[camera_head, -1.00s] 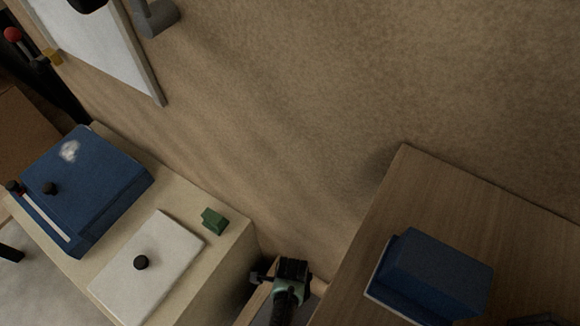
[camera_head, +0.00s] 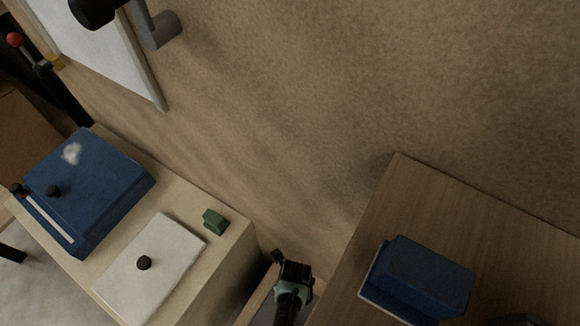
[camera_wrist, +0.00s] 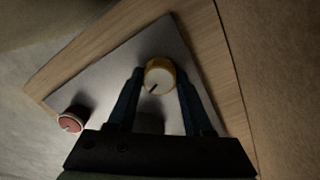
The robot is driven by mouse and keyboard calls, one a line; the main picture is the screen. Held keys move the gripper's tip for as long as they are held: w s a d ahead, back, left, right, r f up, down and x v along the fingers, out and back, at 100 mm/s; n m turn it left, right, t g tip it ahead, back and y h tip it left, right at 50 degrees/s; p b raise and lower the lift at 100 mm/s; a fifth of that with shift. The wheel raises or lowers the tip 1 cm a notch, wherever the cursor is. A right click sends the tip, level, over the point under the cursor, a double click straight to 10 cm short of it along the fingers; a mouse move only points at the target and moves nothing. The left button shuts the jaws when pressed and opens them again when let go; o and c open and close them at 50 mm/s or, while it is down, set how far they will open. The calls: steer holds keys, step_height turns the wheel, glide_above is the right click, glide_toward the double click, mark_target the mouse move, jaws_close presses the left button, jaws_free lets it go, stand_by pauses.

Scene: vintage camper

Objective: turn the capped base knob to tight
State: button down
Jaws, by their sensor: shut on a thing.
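A round knob (camera_wrist: 160,78) with a yellow rim and a pale cap sits on a grey plate (camera_wrist: 165,40) in the wrist view. A dark pointer line on the cap points to the lower left. My gripper (camera_wrist: 160,82) has one dark finger on each side of the knob and is shut on it. In the head view my gripper (camera_head: 292,272) is at the bottom centre, in the gap between two counters. The knob is hidden there.
A red-faced knob (camera_wrist: 70,122) sits at the plate's left corner. The plate lies on a wooden panel (camera_wrist: 207,45). In the head view, a blue box (camera_head: 415,280) stands on the right counter; a green block (camera_head: 215,221) and a blue case (camera_head: 85,190) are on the left one.

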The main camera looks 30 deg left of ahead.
steer(key=shift+m, duration=1)
steer(key=shift+d, duration=0.1)
steer(key=shift+c, duration=1.5)
jaws_free()
step_height(320, 180, up, 13)
steer(key=p, duration=0.7)
steer(key=shift+w+d, duration=0.15)
steer(key=shift+d, duration=0.05)
